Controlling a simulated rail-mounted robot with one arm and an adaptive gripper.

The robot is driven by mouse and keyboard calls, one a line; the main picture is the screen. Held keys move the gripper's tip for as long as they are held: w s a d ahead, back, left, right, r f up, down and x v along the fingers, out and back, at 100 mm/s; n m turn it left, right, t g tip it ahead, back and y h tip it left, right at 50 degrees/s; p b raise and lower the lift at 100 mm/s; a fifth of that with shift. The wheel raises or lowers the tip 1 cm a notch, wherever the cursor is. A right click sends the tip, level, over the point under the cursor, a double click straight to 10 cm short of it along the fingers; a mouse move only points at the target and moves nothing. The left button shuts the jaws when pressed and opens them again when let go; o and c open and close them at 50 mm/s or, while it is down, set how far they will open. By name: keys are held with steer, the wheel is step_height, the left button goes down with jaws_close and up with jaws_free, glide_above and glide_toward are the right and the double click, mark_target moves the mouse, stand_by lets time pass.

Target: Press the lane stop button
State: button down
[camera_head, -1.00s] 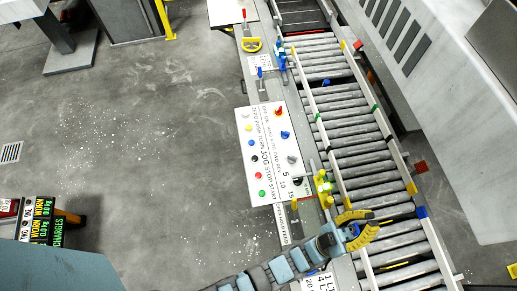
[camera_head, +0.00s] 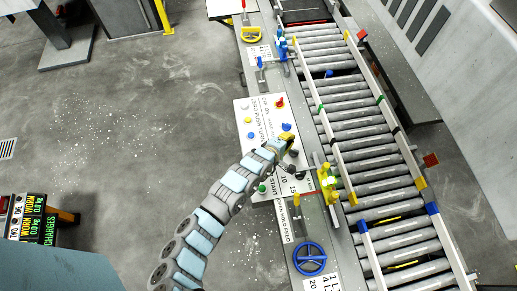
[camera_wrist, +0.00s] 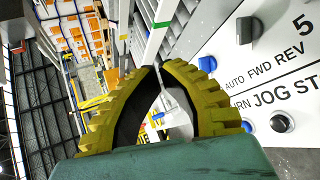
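The white control panel (camera_head: 247,160) lies beside the conveyor in the head view. Its green button (camera_head: 262,188) shows near the START lettering, at the edge of my arm. A red round button was visible beside STOP earlier, but my arm covers that spot now. My gripper (camera_head: 288,140) is over the panel, near its blue knob (camera_head: 286,127). In the wrist view, the yellow fingers (camera_wrist: 160,68) curve together with their tips almost touching, and nothing is held. The panel there shows "JOG ST" and a dark round button (camera_wrist: 281,122). The stop button is not in that view.
The roller conveyor (camera_head: 350,130) with its rails runs along the right. Open floor (camera_head: 120,140) lies to the left.

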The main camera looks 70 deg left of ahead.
steer(key=s+a+f+n+g+h+b, duration=0.1)
steer(key=s+f+n+g+h, duration=0.2)
steer(key=s+f+n, duration=0.3)
steer(key=s+f+g, duration=0.1)
steer(key=s, duration=0.4)
steer(key=shift+s+a+f+b, duration=0.15)
steer(key=shift+a+f+b, duration=0.05)
steer(key=shift+a+b, duration=0.15)
steer(key=shift+f, duration=0.2)
step_height(320, 180, down, 6)
steer(key=b, duration=1)
steer(key=shift+f+p, duration=0.55)
steer(key=shift+f, duration=0.65)
steer(key=shift+f+p, duration=0.8)
steer(key=shift+f, duration=0.15)
stand_by(0.8)
steer(key=shift+r, duration=0.15)
steer(key=shift+r+p, duration=0.75)
steer(key=shift+p, duration=0.7)
